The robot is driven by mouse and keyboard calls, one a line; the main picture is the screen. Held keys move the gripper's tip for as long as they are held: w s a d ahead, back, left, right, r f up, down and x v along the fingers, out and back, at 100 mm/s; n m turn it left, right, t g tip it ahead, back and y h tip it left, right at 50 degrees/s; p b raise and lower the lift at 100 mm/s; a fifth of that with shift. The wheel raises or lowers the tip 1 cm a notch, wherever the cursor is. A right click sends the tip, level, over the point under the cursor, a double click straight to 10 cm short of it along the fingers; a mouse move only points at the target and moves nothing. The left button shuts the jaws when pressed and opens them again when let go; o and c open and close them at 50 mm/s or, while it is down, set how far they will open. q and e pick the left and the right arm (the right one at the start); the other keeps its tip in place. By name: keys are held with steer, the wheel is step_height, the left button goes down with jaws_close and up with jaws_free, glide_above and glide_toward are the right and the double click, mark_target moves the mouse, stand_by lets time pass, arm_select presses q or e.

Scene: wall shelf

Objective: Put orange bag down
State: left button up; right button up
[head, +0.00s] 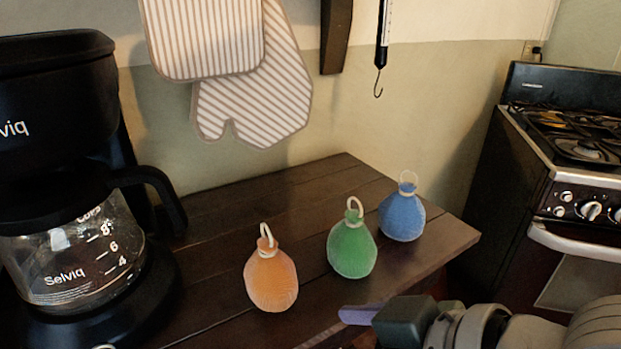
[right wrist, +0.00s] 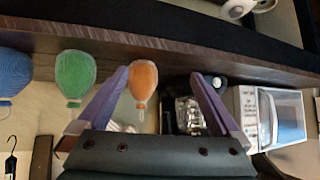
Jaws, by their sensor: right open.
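The orange bag (head: 271,281) stands upright on the dark wooden shelf (head: 218,222), its pale loop at the top. It also shows in the right wrist view (right wrist: 143,79), where it appears upside down between the two purple fingers. My right gripper (head: 357,314) is at the shelf's front edge, to the right of the orange bag and apart from it in the head view. Its fingers are spread and empty in the right wrist view (right wrist: 160,74). My left gripper is not in view.
A green bag (head: 351,250) and a blue bag (head: 402,216) stand to the right of the orange one. A black coffee maker (head: 60,120) with a glass jug fills the left. Striped mitts (head: 250,95) and a hook (head: 379,85) hang above. A stove (head: 560,170) stands at right.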

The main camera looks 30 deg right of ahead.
steer(key=s+d+m+g+h, duration=0.1)
steer(key=s+d+g+h, duration=0.2)
steer(key=s, duration=0.8)
steer(key=d+g, duration=0.1)
steer(key=g, duration=0.1)
steer(key=shift+d+r+g, duration=0.25)
steer(key=shift+r+g, duration=0.15)
